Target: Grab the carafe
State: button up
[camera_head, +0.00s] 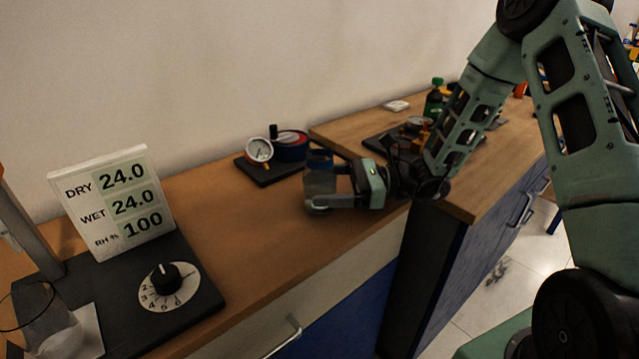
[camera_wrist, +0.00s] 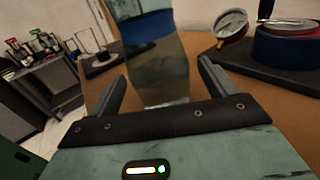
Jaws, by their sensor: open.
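The carafe (camera_head: 320,181) is a clear vessel with a blue band near its top, upright on the wooden counter. In the wrist view the carafe (camera_wrist: 158,65) stands between the two fingers of my gripper, its top cut off by the frame edge. My gripper (camera_head: 328,188) is open and reaches to it from the right, low over the counter. In the wrist view my gripper (camera_wrist: 160,92) shows its fingers on both sides of the carafe, with gaps visible. The carafe's right side is partly hidden by the gripper in the head view.
A gauge rig with a dial (camera_head: 259,150) and a blue-red base (camera_head: 290,146) stands close behind the carafe. A display sign (camera_head: 115,200) and a black knob panel (camera_head: 165,285) are at left. A green bottle (camera_head: 434,98) stands further right. Counter between sign and carafe is clear.

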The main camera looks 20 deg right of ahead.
aim_at(304, 183)
jog(key=x, duration=0.3)
jog(key=shift+w+a+r, duration=0.1)
jog(key=shift+r, duration=0.05)
jog(key=shift+c, duration=0.3)
jog(key=c, duration=1.2)
jog(key=shift+r, duration=0.1)
